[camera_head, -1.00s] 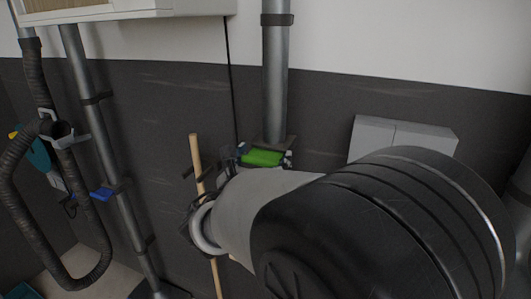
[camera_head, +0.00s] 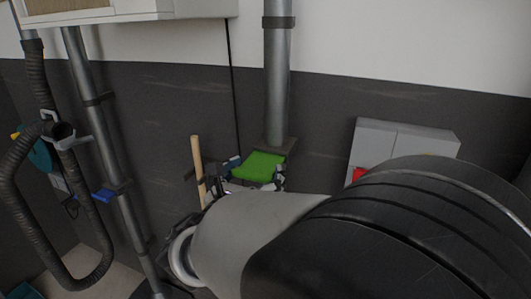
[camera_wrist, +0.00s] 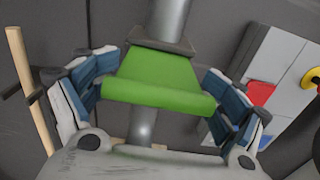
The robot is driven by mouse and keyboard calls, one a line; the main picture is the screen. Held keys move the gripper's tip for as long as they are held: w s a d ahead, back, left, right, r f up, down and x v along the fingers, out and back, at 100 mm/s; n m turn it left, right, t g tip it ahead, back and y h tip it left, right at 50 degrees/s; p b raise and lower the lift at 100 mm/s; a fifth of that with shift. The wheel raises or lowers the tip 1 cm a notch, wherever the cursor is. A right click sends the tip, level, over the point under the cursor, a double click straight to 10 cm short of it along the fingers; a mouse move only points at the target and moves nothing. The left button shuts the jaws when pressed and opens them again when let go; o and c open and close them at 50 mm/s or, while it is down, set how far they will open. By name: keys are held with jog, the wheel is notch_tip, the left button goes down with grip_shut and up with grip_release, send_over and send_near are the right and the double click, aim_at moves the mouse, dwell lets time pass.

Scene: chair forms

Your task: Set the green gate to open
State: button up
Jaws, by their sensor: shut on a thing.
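The green gate (camera_head: 259,166) is a flat green plate on the vertical grey pipe (camera_head: 277,90). In the wrist view the green gate (camera_wrist: 158,82) shows as a wide plate with a rolled front edge, below a dark collar on the pipe. My gripper (camera_wrist: 160,100) has its blue-and-white padded fingers on either side of the gate's front edge and is shut on it. In the head view my gripper (camera_head: 258,180) is partly hidden by my own arm.
A wooden stick (camera_head: 197,165) stands to the left of the gate. A grey wall box (camera_head: 400,145) with a red part is on the right. A second pipe with a blue gate (camera_head: 103,194) and a black hose (camera_head: 20,200) are at the left.

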jog(key=o, duration=1.1)
jog(key=shift+f, duration=0.1)
jog(key=o, duration=0.3)
jog(key=shift+s, duration=0.15)
jog(key=shift+s+a, duration=0.1)
jog(key=v, duration=1.2)
